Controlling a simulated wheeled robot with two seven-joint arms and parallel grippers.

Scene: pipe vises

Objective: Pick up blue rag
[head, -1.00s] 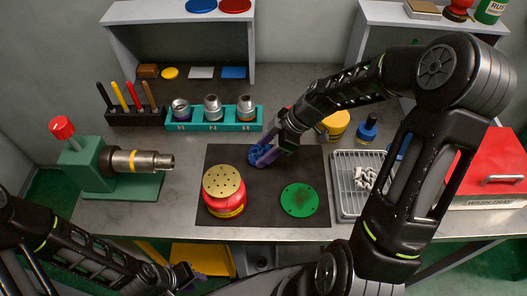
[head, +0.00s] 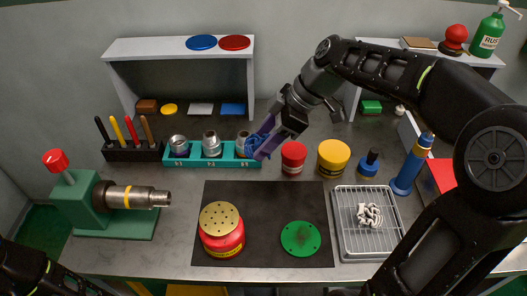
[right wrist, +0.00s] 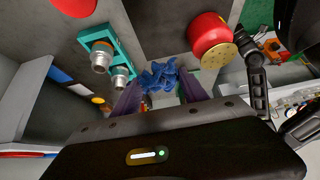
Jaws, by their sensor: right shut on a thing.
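The blue rag (head: 254,142) is a crumpled dark-blue cloth. My right gripper (head: 262,147) is shut on it and holds it up off the black mat (head: 265,208). In the head view the rag overlaps the right end of the teal rack (head: 227,160) and its right-hand metal fitting. I cannot tell whether it touches them. In the right wrist view the rag (right wrist: 158,77) bunches between the two purple fingers, with the grey surface beyond. Only part of my left arm shows at the lower left; its gripper is out of view.
A red can with a perforated lid (head: 222,222) and a green disc (head: 300,238) are on the mat. A wire tray (head: 350,246) with a white rag (head: 369,215) is to the right. A green vise (head: 92,205) stands left. Jars (head: 294,157) line the back.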

